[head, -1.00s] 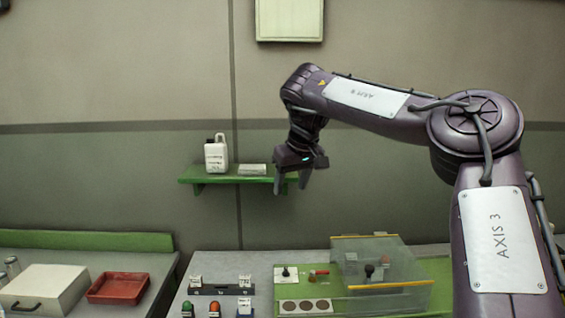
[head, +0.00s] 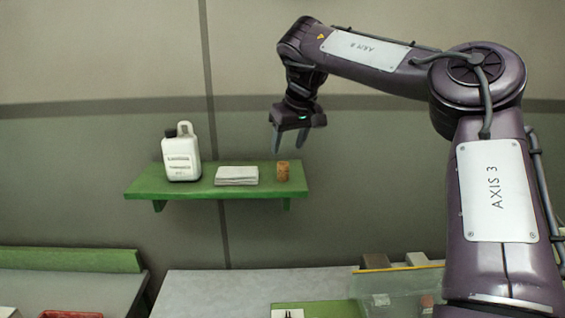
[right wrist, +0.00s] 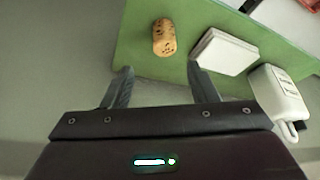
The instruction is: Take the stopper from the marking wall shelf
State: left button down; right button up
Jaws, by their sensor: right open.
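The cork stopper (head: 283,171) stands upright near the right end of the green wall shelf (head: 145,189). In the right wrist view the cork (right wrist: 164,37) shows speckled brown on the green shelf (right wrist: 135,48), beyond the fingertips and roughly between their lines. My right gripper (head: 289,152) is open and empty, pointing down; in the head view it appears just above the cork. Its two fingers (right wrist: 162,72) show apart in the wrist view and do not touch the cork. My left gripper is not in view.
A white stack of cards or paper (head: 237,176) lies left of the cork on the shelf. A white jug (head: 182,158) with a handle stands further left. A grey bench (head: 215,290) lies below, with a clear box (head: 390,290) at its right. The wall is close behind the shelf.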

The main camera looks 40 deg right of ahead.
aim_at(284, 163)
jog(key=shift+w+f, duration=0.1)
jog(key=shift+f, duration=0.2)
jog(key=shift+a+f+p, duration=0.1)
jog(key=shift+f+p, duration=0.25)
jog(key=shift+f, duration=0.35)
jog(key=shift+a+f+p, duration=0.2)
jog(key=shift+f+p, duration=0.2)
jog(key=shift+p, duration=0.2)
jog(key=p+x, duration=0.2)
jog(key=x, duration=0.1)
jog(key=shift+f, duration=0.4)
jog(key=shift+w+f, duration=0.25)
jog(key=shift+f, duration=0.25)
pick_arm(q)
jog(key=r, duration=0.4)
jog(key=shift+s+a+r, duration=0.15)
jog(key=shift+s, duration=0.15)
pick_arm(e)
jog(key=shift+s+a+r, duration=0.1)
jog(key=shift+c, duration=1.3)
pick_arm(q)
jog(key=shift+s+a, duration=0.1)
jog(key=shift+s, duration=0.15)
pick_arm(e)
jog(key=c, duration=0.8)
